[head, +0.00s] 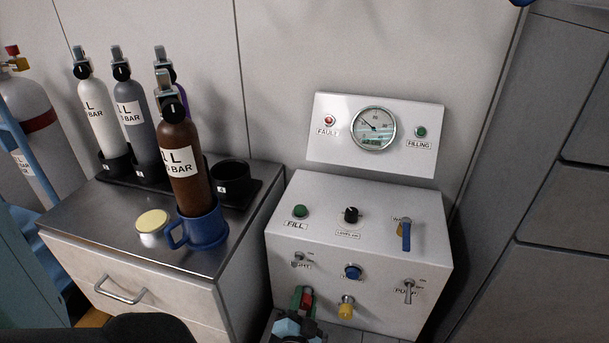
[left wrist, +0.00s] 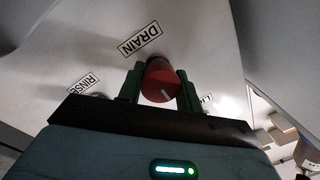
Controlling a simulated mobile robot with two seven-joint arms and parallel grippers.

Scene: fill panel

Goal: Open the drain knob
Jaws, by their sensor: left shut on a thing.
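The drain knob (left wrist: 161,80) is a red round knob with a white mark, under a "DRAIN" label (left wrist: 140,38) in the left wrist view. My left gripper (left wrist: 160,88) has its green fingers on both sides of the knob and is shut on it. In the head view my left gripper (head: 302,300) is at the lower front of the white panel (head: 350,190), where a bit of red shows between the fingers. Most of the knob is hidden there. My right gripper is not in view.
A yellow knob (head: 346,307) sits close to the right of my left gripper. Switches and a blue button (head: 352,271) are above. A metal-topped cabinet (head: 110,215) on the left carries several bottles and a blue mug (head: 200,228).

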